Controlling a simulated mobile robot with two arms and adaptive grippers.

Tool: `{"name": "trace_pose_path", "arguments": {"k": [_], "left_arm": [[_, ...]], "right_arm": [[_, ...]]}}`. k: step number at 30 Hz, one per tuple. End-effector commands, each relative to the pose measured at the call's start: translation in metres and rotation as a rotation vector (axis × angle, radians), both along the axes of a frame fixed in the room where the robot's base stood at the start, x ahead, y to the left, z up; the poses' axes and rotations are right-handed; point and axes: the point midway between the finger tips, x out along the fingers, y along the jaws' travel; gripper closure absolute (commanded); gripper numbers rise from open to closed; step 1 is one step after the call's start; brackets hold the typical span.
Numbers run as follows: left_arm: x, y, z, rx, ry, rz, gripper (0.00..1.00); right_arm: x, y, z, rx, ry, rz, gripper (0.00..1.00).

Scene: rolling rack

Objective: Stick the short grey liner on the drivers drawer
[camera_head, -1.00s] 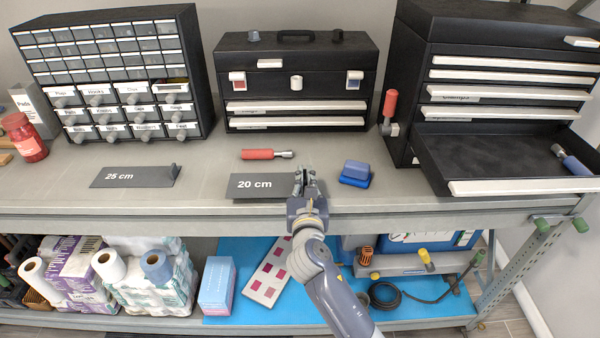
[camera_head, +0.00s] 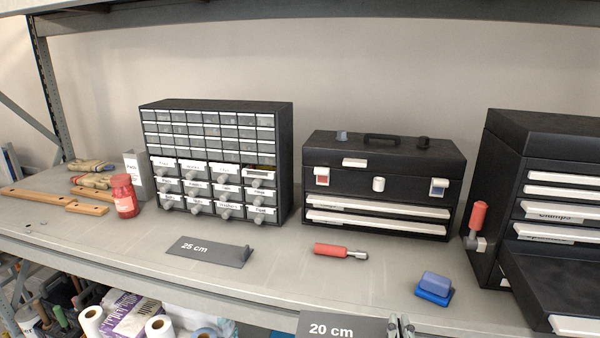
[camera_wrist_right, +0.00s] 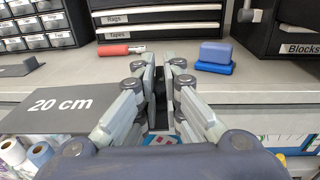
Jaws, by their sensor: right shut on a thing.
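The short grey liner, marked "20 cm" (camera_head: 335,326), shows at the bottom edge of the head view, partly cut off. My right gripper (camera_head: 402,328) is shut on its right end. In the right wrist view the liner (camera_wrist_right: 62,106) sticks out to the left of the gripper (camera_wrist_right: 160,72), in front of the shelf's front edge. A drawer (camera_head: 560,280) of the black chest at the right stands open; its front (camera_head: 578,326) is cut off and no label on it can be read. My left gripper is out of view.
A longer liner marked "25 cm" (camera_head: 208,251) lies on the shelf (camera_head: 280,275). A red-handled screwdriver (camera_head: 341,251) and a blue block (camera_head: 434,288) lie nearby. A toolbox (camera_head: 380,185) and a small-parts cabinet (camera_head: 222,160) stand behind.

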Motion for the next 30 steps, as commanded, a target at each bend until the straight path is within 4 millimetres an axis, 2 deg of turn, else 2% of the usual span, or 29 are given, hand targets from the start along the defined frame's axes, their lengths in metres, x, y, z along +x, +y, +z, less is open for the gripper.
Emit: {"name": "trace_pose_path", "arguments": {"k": [7, 14, 20, 30], "left_arm": [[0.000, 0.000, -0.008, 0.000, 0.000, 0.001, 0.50], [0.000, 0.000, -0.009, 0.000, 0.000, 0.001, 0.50], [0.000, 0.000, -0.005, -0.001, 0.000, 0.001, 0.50], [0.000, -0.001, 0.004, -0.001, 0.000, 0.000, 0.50]], "right_arm": [[-0.031, 0.004, -0.001, -0.003, 0.004, 0.141, 1.00], [-0.041, 0.008, 0.000, 0.006, 0.011, 0.190, 1.00], [-0.028, 0.004, 0.001, 0.007, 0.002, 0.135, 1.00], [0.013, 0.003, 0.003, 0.009, 0.002, -0.051, 1.00]]}}
